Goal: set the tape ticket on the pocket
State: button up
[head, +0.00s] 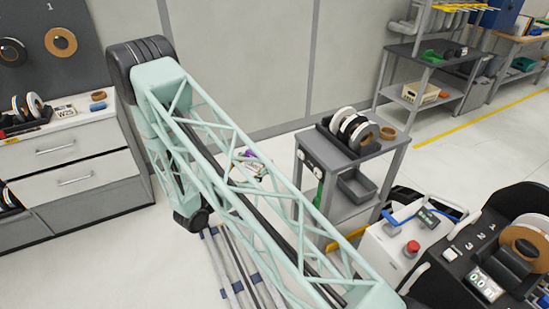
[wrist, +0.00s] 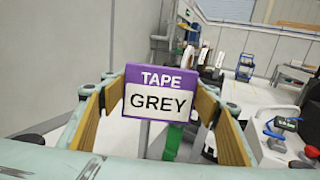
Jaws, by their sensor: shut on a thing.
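The tape ticket (wrist: 158,98), with a purple band reading TAPE above a white field reading GREY, is held upright between the tan-padded fingers of my gripper (wrist: 160,112) in the wrist view. In the head view a small purple and white patch (head: 249,156) shows behind my arm's lattice; it seems to be the ticket, and the gripper there is mostly hidden. A grey trolley (head: 369,151) stands to its right, with pale round fittings on its side. I cannot pick out the pocket for certain.
Tape rolls (head: 353,128) stand on the trolley top. A white machine with a red button (head: 411,248) is at the lower right. A drawer cabinet (head: 70,150) with a W25 card (head: 64,111) is at the left.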

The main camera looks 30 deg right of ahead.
jog(key=a+n+t+y, duration=0.2)
jog(key=a+t, duration=0.1)
jog(key=a, duration=1.2)
jog(key=shift+w+r+n, duration=0.15)
jog(key=shift+r+n, duration=0.1)
jog(key=shift+n, duration=0.05)
